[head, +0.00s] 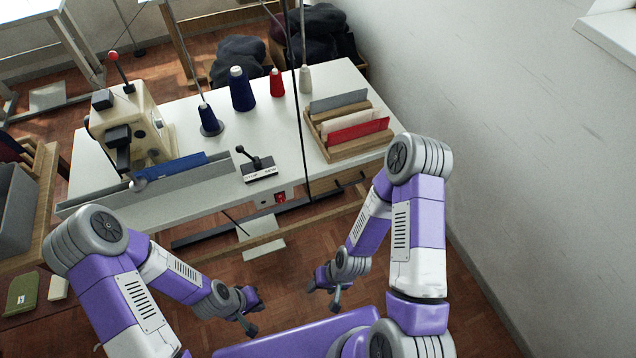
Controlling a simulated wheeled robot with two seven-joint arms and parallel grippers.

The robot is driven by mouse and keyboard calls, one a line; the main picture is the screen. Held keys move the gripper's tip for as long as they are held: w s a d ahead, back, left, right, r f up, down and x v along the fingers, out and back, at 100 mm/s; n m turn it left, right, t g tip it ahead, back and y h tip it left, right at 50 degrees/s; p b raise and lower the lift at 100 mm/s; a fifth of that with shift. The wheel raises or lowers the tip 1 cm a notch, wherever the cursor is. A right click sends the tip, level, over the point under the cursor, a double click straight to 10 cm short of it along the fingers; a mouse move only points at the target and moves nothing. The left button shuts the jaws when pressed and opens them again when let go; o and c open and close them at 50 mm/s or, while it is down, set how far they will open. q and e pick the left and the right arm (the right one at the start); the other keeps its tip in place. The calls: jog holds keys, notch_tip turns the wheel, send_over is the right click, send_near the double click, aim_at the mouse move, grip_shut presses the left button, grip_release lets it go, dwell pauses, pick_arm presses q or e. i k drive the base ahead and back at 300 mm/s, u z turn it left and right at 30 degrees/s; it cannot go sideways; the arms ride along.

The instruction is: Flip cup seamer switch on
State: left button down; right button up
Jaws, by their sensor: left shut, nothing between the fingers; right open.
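A beige sewing machine (128,125) with a red-knobbed lever, which looks like the cup seamer, stands at the left of the white table (215,150). A small red switch (280,197) sits on the table's front edge; its position is too small to read. A black box with an upright lever (258,168) and a white label lies on the tabletop just above it. My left gripper (252,317) is shut and empty, low in front of the table. My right gripper (324,297) is open and empty, in front of and below the red switch. Both are clear of the table.
Blue (241,92) and red (277,84) thread cones stand at the back. A wooden rack (340,145) holds coloured pieces at the right. A long grey rail (160,185) runs along the front left. A wall (490,130) bounds the right. Floor is open before the table.

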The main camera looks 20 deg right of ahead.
aim_at(280, 197)
jog(key=z, duration=0.05)
jog(key=k, duration=0.5)
jog(key=z, duration=0.95)
jog(key=i, duration=0.6)
jog(key=u, duration=1.2)
jog(key=i, duration=0.4)
jog(key=z, duration=1.55)
